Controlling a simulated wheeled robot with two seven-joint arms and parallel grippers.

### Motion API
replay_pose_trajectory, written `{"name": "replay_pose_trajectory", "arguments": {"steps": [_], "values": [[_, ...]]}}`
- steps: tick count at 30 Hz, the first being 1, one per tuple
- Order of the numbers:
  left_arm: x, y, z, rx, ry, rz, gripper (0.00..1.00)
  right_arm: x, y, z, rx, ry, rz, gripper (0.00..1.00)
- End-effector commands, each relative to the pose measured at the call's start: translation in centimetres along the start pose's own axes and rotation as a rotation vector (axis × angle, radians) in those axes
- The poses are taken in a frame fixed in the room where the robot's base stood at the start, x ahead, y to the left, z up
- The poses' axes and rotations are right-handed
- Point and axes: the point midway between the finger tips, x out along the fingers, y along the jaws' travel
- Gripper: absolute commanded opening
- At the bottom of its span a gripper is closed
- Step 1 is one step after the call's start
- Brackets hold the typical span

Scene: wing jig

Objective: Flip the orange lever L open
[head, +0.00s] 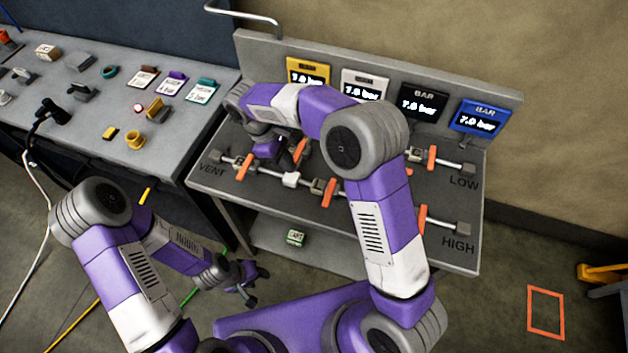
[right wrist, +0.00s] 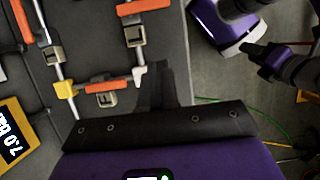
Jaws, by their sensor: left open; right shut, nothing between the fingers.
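Several orange levers sit on pipes on the grey jig table; one stands near the VENT label (head: 244,167), another is at the front middle (head: 329,192). I cannot read which one is L. In the right wrist view one orange lever (right wrist: 108,87) lies along a short pipe beside a yellow fitting, and another (right wrist: 145,5) lies across its pipe. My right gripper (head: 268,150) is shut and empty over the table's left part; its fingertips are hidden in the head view. My left gripper (head: 252,284) is open and empty, low in front of the table.
Gauges reading 7.0 bar stand along the back panel, including a blue one (head: 486,117). My right arm covers the middle pipes. A side bench (head: 60,120) at left holds cards and small parts. Cables lie on the floor.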

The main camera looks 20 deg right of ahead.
Motion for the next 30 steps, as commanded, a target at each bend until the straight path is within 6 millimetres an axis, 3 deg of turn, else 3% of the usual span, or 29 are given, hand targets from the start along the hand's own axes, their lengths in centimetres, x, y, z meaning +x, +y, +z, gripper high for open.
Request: {"name": "replay_pose_trajectory", "arguments": {"steps": [8,22,30], "values": [[0.1,0.0,-0.1,0.000,0.001,0.000,0.47,0.9,0.0,0.0,0.001,-0.003,-0.002,0.00],[0.4,-0.1,-0.1,0.000,0.002,0.000,0.47,10.3,0.0,0.1,0.001,-0.004,-0.004,0.00],[-0.1,0.0,-0.1,0.000,0.002,0.000,0.47,11.3,0.0,3.2,0.001,-0.001,-0.001,0.00]]}}
